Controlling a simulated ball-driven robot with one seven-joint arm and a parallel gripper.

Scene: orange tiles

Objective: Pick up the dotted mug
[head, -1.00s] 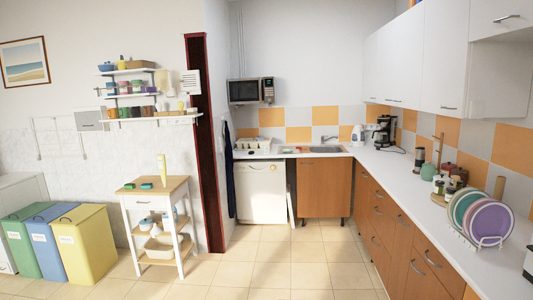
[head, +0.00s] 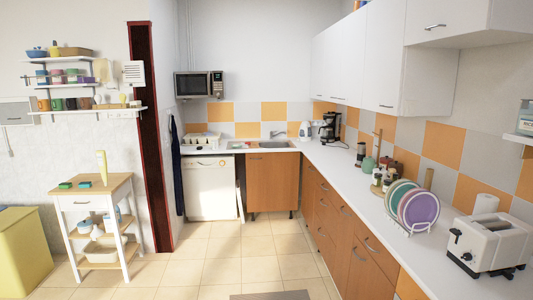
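I cannot make out a dotted mug for certain in the head view. Several small colored mugs (head: 70,104) stand in a row on the lowest wall shelf (head: 120,109) at the left. More small colored containers (head: 72,76) stand on the shelf above. They are too small to show any dots. My gripper is not in view.
A white wooden cart (head: 92,205) stands below the shelves, with a yellow bin (head: 20,250) at its left. The long white counter (head: 335,182) on the right holds a plate rack with plates (head: 418,208) and a toaster (head: 488,243).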

